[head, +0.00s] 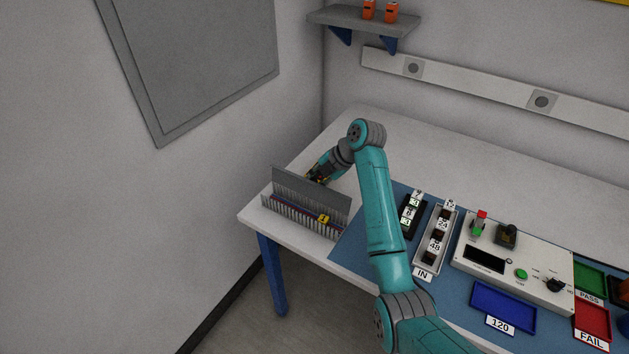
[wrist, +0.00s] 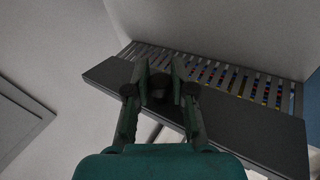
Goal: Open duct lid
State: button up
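The slotted wiring duct (head: 300,215) lies along the left part of the table, with coloured wires and a yellow tag inside. Its flat grey lid (head: 311,197) stands up along the far side of the duct, tilted, leaving the slots and wires in view. The lid also shows as a dark panel in the wrist view (wrist: 255,125). My gripper (head: 318,178) is at the far side of the lid, near its top edge. In the wrist view my gripper (wrist: 160,72) has its fingers apart in front of the lid. A dark round shape shows between them; I cannot tell what it is.
A blue mat (head: 350,240) right of the duct carries a rack of labelled parts (head: 436,240), a tester box (head: 510,258) and a blue tray (head: 502,307). The wall is close on the left. The table behind my arm is clear.

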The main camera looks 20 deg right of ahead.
jog(key=o, duration=0.4)
jog(key=v, duration=1.2)
jog(key=shift+f, duration=0.1)
